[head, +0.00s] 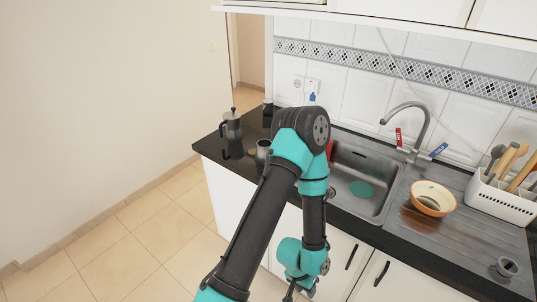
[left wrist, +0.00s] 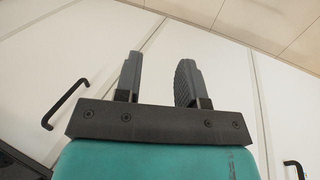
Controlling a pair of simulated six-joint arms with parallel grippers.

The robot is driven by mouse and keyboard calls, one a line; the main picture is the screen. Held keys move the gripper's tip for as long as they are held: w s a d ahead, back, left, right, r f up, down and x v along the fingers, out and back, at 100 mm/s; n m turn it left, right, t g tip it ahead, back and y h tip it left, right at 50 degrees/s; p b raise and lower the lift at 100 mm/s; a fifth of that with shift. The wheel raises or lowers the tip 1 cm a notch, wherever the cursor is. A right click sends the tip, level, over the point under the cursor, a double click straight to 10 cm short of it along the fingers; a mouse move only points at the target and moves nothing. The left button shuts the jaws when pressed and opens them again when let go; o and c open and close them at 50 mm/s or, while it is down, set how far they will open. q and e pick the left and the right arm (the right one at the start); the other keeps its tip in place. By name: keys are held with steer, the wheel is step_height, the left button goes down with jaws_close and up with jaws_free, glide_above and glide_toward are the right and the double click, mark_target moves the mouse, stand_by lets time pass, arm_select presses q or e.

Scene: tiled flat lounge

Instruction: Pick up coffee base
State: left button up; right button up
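My right gripper is not in view.
A steel sink (head: 368,170) lies right of my arm. An orange-rimmed bowl (head: 433,198), a small dark metal cup (head: 507,268) and a white utensil holder (head: 500,198) stand farther right. Cabinet handles (left wrist: 66,103) stick out near the gripper. The tiled floor (head: 145,245) at left is clear.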

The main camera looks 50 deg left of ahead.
arm_select(q)
steer(key=shift+o, duration=0.3)
steer(key=o, duration=1.1)
